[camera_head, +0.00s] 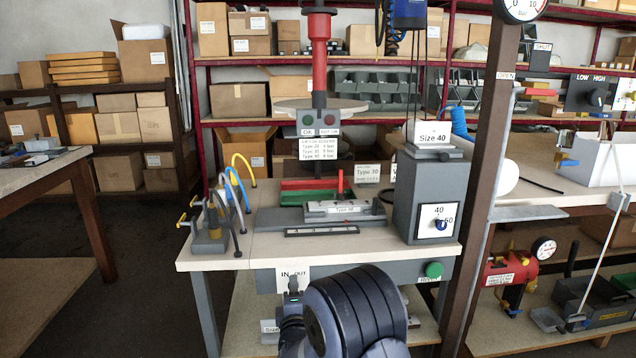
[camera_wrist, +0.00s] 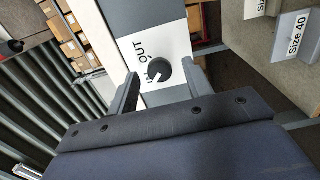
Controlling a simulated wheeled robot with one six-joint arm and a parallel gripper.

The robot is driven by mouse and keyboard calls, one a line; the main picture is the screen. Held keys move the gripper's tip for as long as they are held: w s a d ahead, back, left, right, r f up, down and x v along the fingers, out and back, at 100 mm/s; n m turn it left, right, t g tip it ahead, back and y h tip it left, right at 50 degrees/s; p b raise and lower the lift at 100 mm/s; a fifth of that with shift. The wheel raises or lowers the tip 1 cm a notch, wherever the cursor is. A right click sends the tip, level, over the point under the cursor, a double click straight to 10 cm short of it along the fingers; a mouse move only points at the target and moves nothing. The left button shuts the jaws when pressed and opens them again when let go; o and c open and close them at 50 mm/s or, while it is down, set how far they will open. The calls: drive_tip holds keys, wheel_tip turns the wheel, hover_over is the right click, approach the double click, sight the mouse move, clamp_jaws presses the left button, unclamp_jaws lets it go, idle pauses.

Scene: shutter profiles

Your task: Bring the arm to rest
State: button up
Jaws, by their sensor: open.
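My gripper (camera_wrist: 162,76) is open in the wrist view, with one grey finger on each side of a round grey knob. The knob (camera_wrist: 159,69) sits on a white plate (camera_wrist: 176,48) marked OUT. I cannot tell how far the fingertips are from the knob or whether they touch it. In the head view the plate, marked IN OUT (camera_head: 304,274), is on the front of the workbench (camera_head: 225,255). My dark arm rises in front of the bench there and hides part of its lower front. Nothing is held in the fingers.
The bench carries a Type 40 fixture (camera_head: 340,208), hooked coloured cables (camera_head: 235,185) and a grey Size 40 box (camera_head: 430,190). A green button (camera_head: 433,270) is at the bench's right front. A brown post (camera_head: 480,170) stands to the right. Open floor (camera_head: 140,225) lies left.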

drive_tip(key=shift+w, duration=0.7)
drive_tip(key=s+p, duration=0.1)
drive_tip(key=s, duration=1)
drive_tip(key=w+m+b, duration=0.2)
drive_tip(key=w+m, duration=0.9)
drive_tip(key=m, duration=0.6)
drive_tip(key=shift+a+m+b, duration=0.15)
drive_tip(key=shift+m+b, duration=0.2)
drive_tip(key=shift+m, duration=0.05)
drive_tip(key=shift+s+f, duration=0.1)
idle(0.5)
